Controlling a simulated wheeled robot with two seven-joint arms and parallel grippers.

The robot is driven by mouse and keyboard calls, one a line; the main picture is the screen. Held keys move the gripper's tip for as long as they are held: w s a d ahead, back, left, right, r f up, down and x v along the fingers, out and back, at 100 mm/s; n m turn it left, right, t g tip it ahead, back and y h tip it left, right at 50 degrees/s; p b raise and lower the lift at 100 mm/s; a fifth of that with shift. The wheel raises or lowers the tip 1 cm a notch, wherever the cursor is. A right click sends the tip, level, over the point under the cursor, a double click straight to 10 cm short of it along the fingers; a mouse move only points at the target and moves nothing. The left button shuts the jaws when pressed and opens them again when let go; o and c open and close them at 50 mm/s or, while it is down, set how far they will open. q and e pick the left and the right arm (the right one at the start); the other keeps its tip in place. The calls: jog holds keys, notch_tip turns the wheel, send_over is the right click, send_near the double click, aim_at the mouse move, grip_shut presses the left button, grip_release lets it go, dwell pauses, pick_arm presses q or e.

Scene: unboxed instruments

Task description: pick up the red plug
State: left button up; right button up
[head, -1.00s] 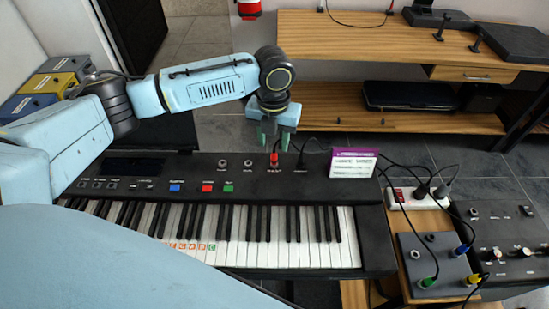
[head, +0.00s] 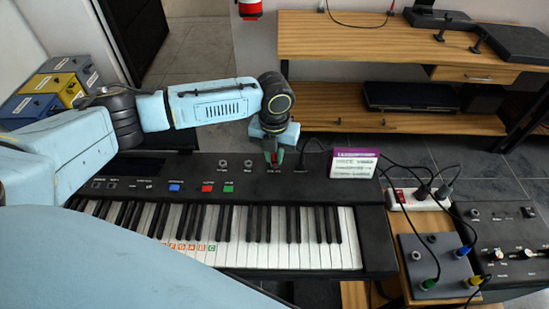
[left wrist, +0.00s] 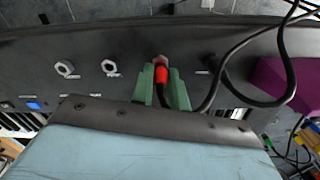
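The red plug (left wrist: 161,75) stands at a jack on the rear panel of the black keyboard (head: 330,187), with the metal ring of the jack at its far end in the left wrist view. My left gripper (left wrist: 162,80) has its two green fingers close on either side of the plug, with no clear gap showing. In the head view, the left gripper (head: 274,157) is low over the panel, and its fingers hide most of the plug. A black cable runs from the plug under the gripper. My right gripper is in neither view.
A purple-and-white card (head: 353,163) stands right of the gripper, with black cables beside it. A white power strip (head: 418,199) and a grey box (head: 437,262) with coloured plugs lie farther right. Two empty jacks (left wrist: 88,68) are left of the plug.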

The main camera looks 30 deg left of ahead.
pick_arm(q)
grip_shut()
jog(key=shift+r, duration=0.1)
